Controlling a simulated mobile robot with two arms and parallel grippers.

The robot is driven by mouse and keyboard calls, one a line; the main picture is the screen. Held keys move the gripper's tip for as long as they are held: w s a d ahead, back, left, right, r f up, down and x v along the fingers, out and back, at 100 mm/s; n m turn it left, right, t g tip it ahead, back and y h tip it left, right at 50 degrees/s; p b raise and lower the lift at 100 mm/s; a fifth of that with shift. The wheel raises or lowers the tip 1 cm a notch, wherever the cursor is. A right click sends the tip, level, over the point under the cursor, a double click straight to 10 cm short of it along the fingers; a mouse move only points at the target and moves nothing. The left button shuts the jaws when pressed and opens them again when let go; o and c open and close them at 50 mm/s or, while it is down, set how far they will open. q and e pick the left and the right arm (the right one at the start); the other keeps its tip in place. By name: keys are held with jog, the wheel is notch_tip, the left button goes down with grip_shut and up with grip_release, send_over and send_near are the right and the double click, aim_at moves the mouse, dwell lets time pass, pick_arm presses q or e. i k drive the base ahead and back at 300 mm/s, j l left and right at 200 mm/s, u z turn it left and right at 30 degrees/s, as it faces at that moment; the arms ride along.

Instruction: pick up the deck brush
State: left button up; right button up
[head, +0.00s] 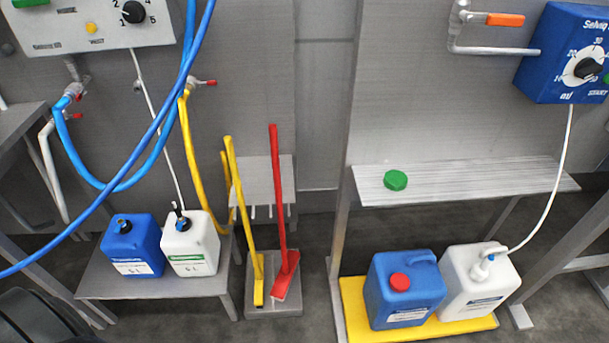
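A red long-handled tool (279,190) stands upright in the middle of the head view. Its wide red head, with a pale lower edge like bristles, rests tilted on a grey base; it looks like the deck brush. A yellow long-handled tool (243,210) leans just left of it, its narrow head on the same base (272,311). Whether the yellow one is a brush or a squeegee I cannot tell. A grey rack plate with hooks (258,180) is behind both handles. Neither of my grippers is in view.
Left of the tools, a low bench (150,287) holds a blue canister (132,250) and a white one (190,250). Right, a yellow tray (358,322) holds a blue canister (404,300) and a white one (480,285), below a slatted shelf (460,178). Blue hoses (150,130) hang left.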

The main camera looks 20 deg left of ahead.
aim_at(291, 258)
jog(key=u, duration=0.9)
